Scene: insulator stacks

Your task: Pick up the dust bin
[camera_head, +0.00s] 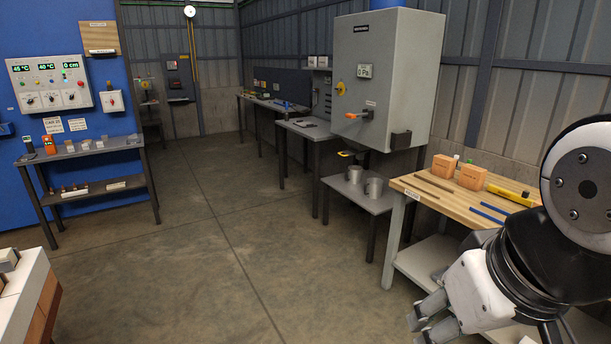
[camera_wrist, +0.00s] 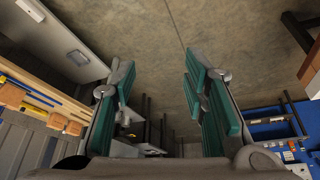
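I cannot make out a dust bin in either view. My gripper (camera_head: 431,318) hangs at the lower right of the head view, beside the wooden-topped workbench (camera_head: 445,200). In the wrist view my gripper (camera_wrist: 158,70) has its two green-padded fingers wide apart. Nothing is between them but a view of the concrete floor, so it is open and empty.
Wooden blocks (camera_head: 472,177) lie on the workbench. A shelf table (camera_head: 90,150) stands by the blue panel. The middle floor (camera_head: 220,230) is clear.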

